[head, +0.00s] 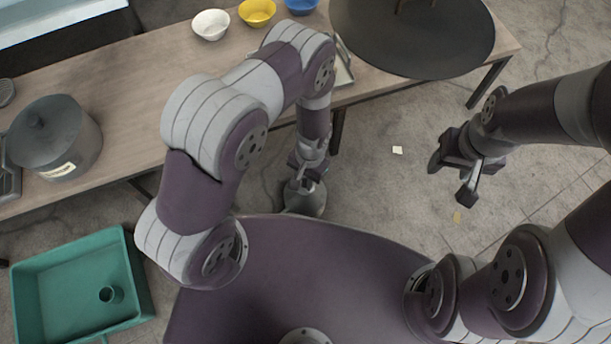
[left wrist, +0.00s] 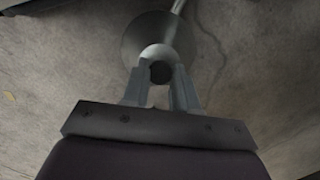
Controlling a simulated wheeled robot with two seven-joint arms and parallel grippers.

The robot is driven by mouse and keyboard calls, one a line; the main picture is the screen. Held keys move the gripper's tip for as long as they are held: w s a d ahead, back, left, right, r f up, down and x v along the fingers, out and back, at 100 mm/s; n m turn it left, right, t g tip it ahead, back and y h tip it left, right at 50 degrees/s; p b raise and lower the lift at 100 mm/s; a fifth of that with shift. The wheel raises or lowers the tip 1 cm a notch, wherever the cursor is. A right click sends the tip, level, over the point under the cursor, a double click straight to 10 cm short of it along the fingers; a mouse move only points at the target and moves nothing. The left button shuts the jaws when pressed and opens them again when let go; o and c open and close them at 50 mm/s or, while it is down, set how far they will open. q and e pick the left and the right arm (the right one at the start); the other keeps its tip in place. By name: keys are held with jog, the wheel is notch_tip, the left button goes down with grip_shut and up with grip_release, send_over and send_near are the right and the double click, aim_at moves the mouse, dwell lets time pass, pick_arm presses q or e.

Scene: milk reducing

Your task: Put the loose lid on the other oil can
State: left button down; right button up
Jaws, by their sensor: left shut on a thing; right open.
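My left gripper (head: 304,180) is shut on a grey metal conical piece (head: 312,202) and holds it over the floor, in front of the table. In the left wrist view, the fingers (left wrist: 160,85) close around the narrow top of this grey piece (left wrist: 145,35), and a thin spout-like rod sticks out at its far side. I cannot tell whether it is an oil can, its lid or both. My right gripper (head: 451,180) is open and empty above the floor at the right. No other oil can is clearly visible; my left arm covers part of the table.
On the wooden table (head: 140,75) stand a grey lidded pot (head: 70,140), white (head: 211,25), yellow (head: 257,12) and blue (head: 301,5) bowls, and a large dark round pan (head: 415,45). A green crate (head: 55,265) stands lower left. The right floor is mostly clear.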

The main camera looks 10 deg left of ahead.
pick_arm(q)
jog(key=shift+p, duration=0.5)
dwell(0.9)
jog(key=shift+f, duration=0.2)
dwell(0.7)
dwell(0.4)
jog(key=shift+c, duration=1.6)
grip_release()
notch_tip(320, 180, up, 7)
jog(key=p, duration=0.7)
